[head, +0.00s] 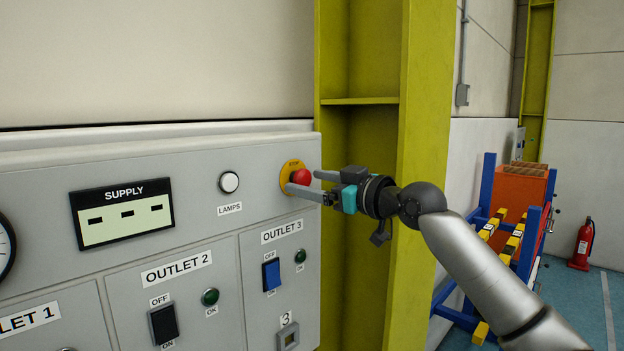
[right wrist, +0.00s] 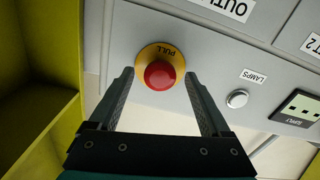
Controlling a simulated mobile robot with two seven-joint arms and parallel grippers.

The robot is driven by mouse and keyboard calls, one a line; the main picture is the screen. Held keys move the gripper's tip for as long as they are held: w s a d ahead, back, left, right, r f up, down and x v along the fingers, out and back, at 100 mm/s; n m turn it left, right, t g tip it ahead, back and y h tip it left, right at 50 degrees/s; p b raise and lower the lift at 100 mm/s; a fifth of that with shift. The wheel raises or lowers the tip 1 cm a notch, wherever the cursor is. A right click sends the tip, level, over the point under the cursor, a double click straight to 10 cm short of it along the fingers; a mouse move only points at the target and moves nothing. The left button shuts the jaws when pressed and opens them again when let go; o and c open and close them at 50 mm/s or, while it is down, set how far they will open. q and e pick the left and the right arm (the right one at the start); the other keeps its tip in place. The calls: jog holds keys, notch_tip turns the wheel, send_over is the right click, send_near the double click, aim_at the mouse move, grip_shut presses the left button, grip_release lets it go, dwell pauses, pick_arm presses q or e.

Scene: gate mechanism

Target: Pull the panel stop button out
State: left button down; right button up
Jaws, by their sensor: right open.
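The panel stop button (head: 301,177) is a red mushroom knob on a yellow disc at the right end of the grey panel (head: 150,255). In the right wrist view the red button (right wrist: 160,76) sits between the fingers, and its yellow disc (right wrist: 147,52) reads "PULL". My right gripper (head: 305,182) is open, with one finger on each side of the button; the wrist view also shows the open fingers (right wrist: 159,84). A gap shows between each finger and the knob in that view. My left gripper is not in view.
A white lamps button (head: 229,182) and the supply display (head: 123,212) lie left of the stop button. A green-yellow steel column (head: 425,120) stands right beside the panel. A blue rack (head: 488,190) and a fire extinguisher (head: 583,243) stand farther back.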

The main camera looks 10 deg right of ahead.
grip_shut()
dwell(0.8)
